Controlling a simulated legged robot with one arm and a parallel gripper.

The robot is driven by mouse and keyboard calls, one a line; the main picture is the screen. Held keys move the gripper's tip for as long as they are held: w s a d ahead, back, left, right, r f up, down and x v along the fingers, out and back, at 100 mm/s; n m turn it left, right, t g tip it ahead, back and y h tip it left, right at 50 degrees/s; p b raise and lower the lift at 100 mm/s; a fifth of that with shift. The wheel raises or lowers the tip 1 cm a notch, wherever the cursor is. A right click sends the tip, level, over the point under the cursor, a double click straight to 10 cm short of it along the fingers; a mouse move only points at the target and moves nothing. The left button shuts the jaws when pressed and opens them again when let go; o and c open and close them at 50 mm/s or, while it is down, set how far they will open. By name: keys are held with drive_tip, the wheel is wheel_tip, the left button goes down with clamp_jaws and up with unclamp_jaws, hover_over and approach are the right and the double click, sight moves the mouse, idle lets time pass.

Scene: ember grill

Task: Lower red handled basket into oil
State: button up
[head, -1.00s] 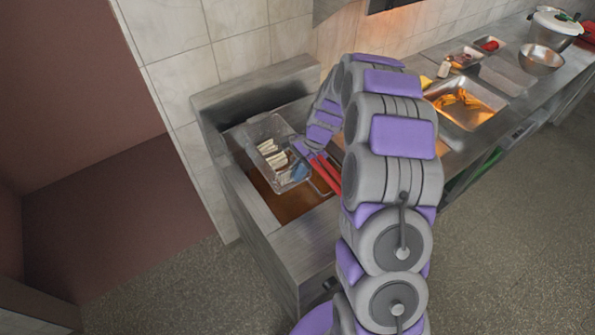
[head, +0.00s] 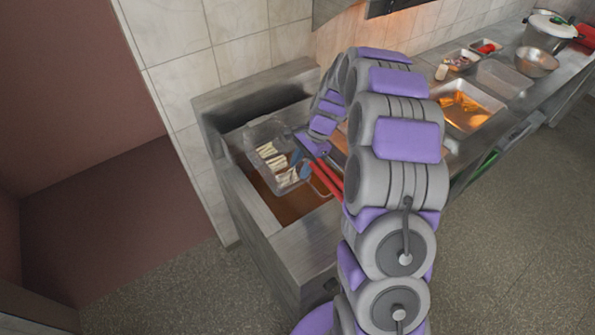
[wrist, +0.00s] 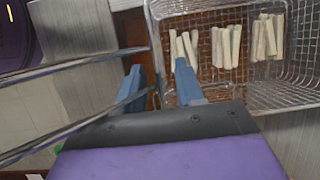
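The wire basket (head: 251,139) holds several pale sticks and sits over the brown oil (head: 297,215) of the fryer. Its red handle (head: 326,181) points to the lower right, partly behind my arm. In the wrist view the basket (wrist: 236,14) fills the upper right, and two metal handle rods (wrist: 75,64) run off to the left. My gripper (wrist: 160,75) has two blue fingers spread apart at the basket's handle-side edge, the right one overlapping the mesh. It also shows beside the basket in the head view (head: 303,170). I cannot tell whether the fingers touch the basket, or its exact height above the oil.
The steel fryer housing (head: 285,245) surrounds the oil, with a tiled wall behind. A counter to the right holds a metal tray (head: 487,113), a bowl (head: 537,60) and a lidded pot (head: 549,27). Open floor lies in front.

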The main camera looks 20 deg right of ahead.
drive_tip(key=p+v, duration=0.2)
drive_tip(key=v, duration=1.1)
drive_tip(key=s+a+r+n, duration=0.1)
drive_tip(key=s, duration=0.1)
drive_tip(key=s+a+r+n, duration=0.1)
drive_tip(key=s+a, duration=0.1)
drive_tip(key=s+a+r+n+h, duration=0.1)
drive_tip(key=s+r, duration=0.1)
drive_tip(key=s, duration=0.1)
drive_tip(key=shift+s+a+r+b, duration=0.1)
drive_tip(key=shift+a+b, duration=0.3)
drive_tip(key=s+a+n+h, duration=0.1)
drive_tip(key=s+n, duration=0.3)
drive_tip(key=s, duration=0.6)
drive_tip(key=s+a+r+n+g+h, duration=0.1)
drive_tip(key=s+a+n, duration=0.3)
drive_tip(key=s, duration=0.7)
drive_tip(key=shift+b, duration=0.45)
drive_tip(key=shift+o, duration=0.2)
drive_tip(key=s+f+n+h, duration=0.1)
drive_tip(key=s+f+n, duration=0.1)
drive_tip(key=s, duration=0.7)
drive_tip(key=shift+s+d+f+n+h, duration=0.2)
drive_tip(key=shift+s+d+n+h, duration=0.15)
drive_tip(key=shift+n, duration=0.25)
